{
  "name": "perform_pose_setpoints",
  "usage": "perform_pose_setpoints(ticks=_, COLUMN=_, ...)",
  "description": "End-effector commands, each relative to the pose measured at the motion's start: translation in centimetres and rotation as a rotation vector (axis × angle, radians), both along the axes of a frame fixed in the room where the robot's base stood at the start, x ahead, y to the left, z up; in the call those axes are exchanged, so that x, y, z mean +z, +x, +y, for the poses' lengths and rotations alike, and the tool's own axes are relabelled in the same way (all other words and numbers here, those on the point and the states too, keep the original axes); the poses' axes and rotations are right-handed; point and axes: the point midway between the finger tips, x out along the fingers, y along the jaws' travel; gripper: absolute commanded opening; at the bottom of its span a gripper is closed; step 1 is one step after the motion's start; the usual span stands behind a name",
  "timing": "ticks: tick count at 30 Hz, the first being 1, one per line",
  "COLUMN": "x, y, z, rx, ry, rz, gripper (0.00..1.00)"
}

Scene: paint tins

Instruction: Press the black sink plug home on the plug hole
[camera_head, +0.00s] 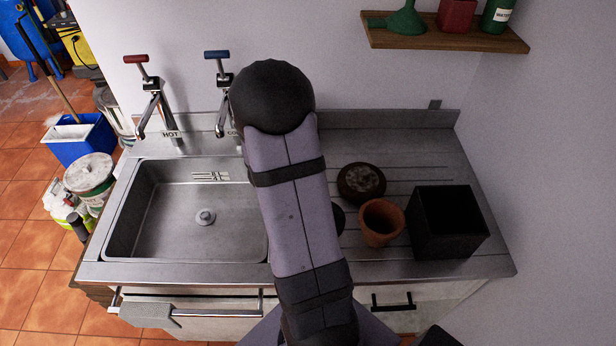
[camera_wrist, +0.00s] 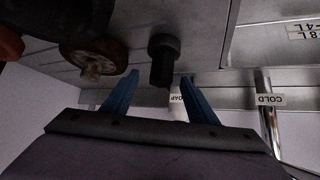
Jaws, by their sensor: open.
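The plug hole (camera_head: 205,217) is a round metal fitting in the floor of the steel sink (camera_head: 165,215), with no black plug on it. In the wrist view a black piece with a wide round end and a narrower body, seemingly the sink plug (camera_wrist: 163,60), stands on the drainer. A dark shape (camera_head: 338,219) half hidden behind my arm in the head view may be the same plug. My gripper (camera_wrist: 159,79) is open; its blue fingers appear on either side of the plug's narrower part. I see no contact. My arm hides the gripper in the head view.
Hot (camera_head: 152,95) and cold (camera_head: 219,90) taps rise behind the sink. A wooden shelf (camera_head: 445,36) hangs at upper right. The sink basin is clear.

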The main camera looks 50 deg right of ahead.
Motion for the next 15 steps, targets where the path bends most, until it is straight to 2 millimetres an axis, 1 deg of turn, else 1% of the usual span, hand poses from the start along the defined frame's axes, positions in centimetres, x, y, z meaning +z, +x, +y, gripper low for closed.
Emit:
perform_pose_setpoints(ticks=7, x=-0.4, y=0.2, z=-0.4, rx=0.002, ry=0.001, rz=0.001, gripper=0.53)
perform_pose_setpoints(ticks=15, x=-2.2, y=1.1, z=-2.3, rx=0.001, ry=0.002, rz=0.001, gripper=0.53)
